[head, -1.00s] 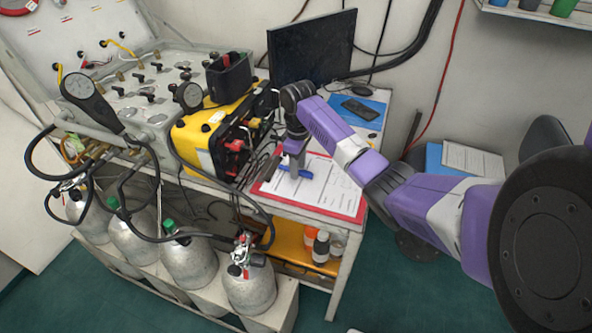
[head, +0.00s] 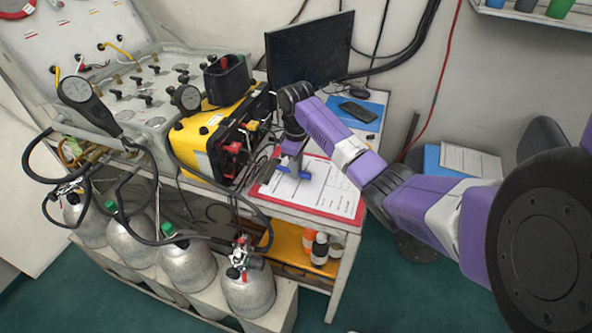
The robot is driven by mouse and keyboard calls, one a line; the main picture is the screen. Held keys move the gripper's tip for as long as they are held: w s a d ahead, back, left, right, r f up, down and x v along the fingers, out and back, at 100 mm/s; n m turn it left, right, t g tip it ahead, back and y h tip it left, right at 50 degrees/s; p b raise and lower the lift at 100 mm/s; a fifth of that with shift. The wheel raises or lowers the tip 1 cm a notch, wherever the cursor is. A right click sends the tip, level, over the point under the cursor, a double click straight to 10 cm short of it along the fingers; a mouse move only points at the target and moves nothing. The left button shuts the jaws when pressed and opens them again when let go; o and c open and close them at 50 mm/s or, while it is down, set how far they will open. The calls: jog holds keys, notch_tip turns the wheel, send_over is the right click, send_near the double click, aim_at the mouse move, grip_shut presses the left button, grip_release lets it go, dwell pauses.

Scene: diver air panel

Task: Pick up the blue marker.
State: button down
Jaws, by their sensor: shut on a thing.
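The blue marker (head: 304,175) is in the head view, just above the white paper on the red clipboard (head: 337,214). It lies level, pointing left and right, with its middle hidden between my fingers. My gripper (head: 294,171) points down over the clipboard and is shut on the marker. Whether the marker still touches the paper I cannot tell.
A yellow case (head: 203,138) with dark fittings stands close to the left of my gripper. A black monitor (head: 310,50) stands behind it. A phone (head: 360,110) lies on blue folders at the back right. Bottles (head: 320,248) stand on the shelf below.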

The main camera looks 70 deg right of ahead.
notch_tip(320, 180, up, 19)
jog(key=p, duration=0.5)
jog(key=shift+r, duration=0.15)
dwell(0.5)
